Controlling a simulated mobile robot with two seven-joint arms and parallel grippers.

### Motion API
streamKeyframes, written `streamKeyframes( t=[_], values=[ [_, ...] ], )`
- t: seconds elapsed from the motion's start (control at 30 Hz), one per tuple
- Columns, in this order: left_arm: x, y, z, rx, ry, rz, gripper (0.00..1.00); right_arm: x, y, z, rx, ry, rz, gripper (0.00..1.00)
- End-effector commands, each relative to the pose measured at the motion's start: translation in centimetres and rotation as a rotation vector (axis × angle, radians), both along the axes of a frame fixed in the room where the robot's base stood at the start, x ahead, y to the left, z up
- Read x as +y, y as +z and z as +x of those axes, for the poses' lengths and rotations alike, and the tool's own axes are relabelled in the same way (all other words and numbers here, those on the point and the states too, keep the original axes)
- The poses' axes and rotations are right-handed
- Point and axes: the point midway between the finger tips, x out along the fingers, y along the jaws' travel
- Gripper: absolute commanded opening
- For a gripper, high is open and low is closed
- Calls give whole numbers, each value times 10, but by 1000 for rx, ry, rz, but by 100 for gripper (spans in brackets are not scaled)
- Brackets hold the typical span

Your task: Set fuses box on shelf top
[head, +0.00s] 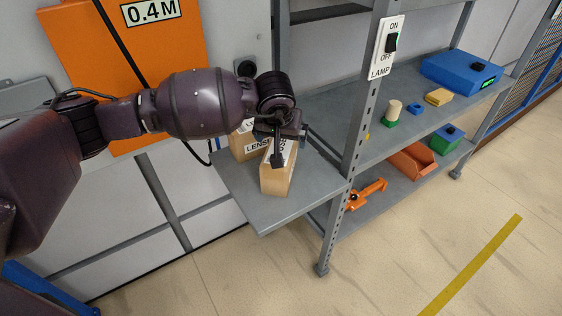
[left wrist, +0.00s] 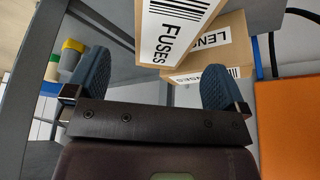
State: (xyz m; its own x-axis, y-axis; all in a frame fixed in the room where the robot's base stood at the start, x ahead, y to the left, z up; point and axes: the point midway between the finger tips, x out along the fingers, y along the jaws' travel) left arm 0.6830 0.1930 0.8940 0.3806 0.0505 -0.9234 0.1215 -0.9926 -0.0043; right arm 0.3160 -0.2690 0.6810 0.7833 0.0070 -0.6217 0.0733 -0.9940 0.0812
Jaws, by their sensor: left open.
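The fuses box (head: 276,182) is a tan carton standing on the grey side shelf (head: 260,217), at its front. Its FUSES label shows in the left wrist view (left wrist: 175,35); in the head view my gripper partly covers its top. My left gripper (head: 279,150) is over the top of this box. In the left wrist view its two blue-grey fingers (left wrist: 153,85) are spread, with the box just beyond and between them; I cannot tell if they touch it. My right gripper is not in view.
A lenses box (head: 240,150) stands right behind the fuses box, close to it. A rack post with a lamp switch (head: 391,43) rises to the right. The rack holds a blue case (head: 458,72), small blocks, an orange bin (head: 413,161) and an orange tool (head: 366,194).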

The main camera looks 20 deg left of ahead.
Motion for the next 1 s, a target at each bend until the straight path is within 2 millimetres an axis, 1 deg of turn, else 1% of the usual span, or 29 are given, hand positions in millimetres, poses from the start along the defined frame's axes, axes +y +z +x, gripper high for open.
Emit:
streamKeyframes(
  t=[0.03,0.1,0.27,0.37,0.6,0.67,0.77,1.0],
  values=[
    [0,-13,3,7,1,-2,100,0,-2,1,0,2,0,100],
    [0,-21,6,7,1,-3,100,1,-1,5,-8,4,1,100],
    [1,-27,9,3,1,-3,100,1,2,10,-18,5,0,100],
    [3,-33,10,4,1,-4,100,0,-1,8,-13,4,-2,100],
    [8,-67,17,7,0,-5,100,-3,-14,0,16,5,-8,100],
    [8,-72,20,6,2,-5,100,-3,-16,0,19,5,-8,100],
    [9,-75,23,3,1,-4,100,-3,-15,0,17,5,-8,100],
    [9,-72,23,-1,0,-4,100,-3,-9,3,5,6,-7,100]
  ],
)
